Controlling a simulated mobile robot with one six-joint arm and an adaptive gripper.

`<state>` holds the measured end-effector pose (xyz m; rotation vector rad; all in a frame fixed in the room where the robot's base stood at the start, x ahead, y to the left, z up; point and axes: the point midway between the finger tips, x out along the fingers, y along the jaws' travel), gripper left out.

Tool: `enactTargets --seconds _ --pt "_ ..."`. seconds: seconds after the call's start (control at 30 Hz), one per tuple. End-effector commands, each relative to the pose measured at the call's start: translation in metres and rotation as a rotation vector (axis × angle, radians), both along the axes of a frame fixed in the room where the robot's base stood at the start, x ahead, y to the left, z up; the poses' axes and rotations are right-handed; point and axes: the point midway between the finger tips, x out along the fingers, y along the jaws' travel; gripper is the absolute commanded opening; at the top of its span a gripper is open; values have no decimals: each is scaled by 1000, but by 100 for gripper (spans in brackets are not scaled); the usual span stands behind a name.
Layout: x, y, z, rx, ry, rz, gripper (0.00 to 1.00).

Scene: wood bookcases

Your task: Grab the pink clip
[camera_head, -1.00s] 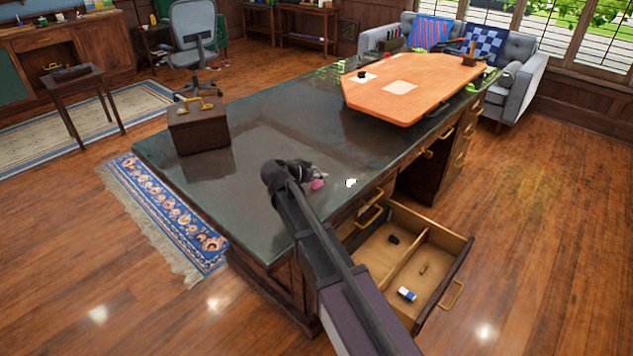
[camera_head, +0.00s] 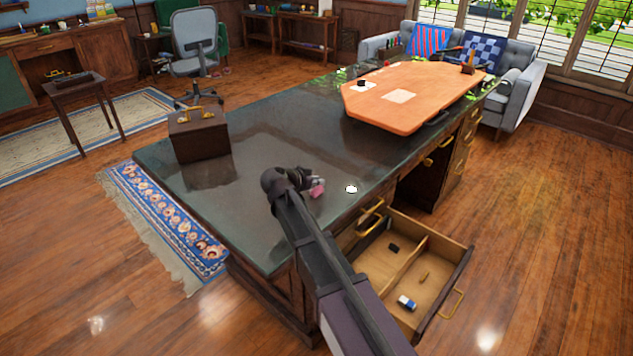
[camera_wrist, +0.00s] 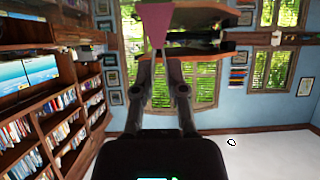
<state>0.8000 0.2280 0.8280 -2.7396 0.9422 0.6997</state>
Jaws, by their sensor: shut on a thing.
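The pink clip (camera_wrist: 155,22) shows at the top of the wrist view, between the tips of my gripper's two dark fingers. My gripper (camera_wrist: 160,56) is shut on it. In the head view, the pink clip (camera_head: 318,193) is a small patch just right of my gripper (camera_head: 314,183), over the near part of the dark desk top (camera_head: 260,130). My wrist hides part of the gripper, and I cannot tell how high the clip is above the desk.
An open drawer (camera_head: 445,250) with a few small objects juts from the desk's right side. A brown box (camera_head: 200,142) with a gold handle stands at the desk's left. An orange board (camera_head: 370,108) covers the desk's far end. Bookcases (camera_wrist: 60,115) show in the wrist view.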

Motion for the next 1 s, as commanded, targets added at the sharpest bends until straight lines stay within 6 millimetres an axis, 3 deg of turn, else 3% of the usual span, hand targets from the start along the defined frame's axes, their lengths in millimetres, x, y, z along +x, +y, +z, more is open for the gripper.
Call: enactTargets --seconds 0.4,0.8,1.0 --pt "0 0 35 0 0 0 0" --pt "-90 -33 40 0 0 1 0" --pt "-124 -45 43 -1 1 0 0"
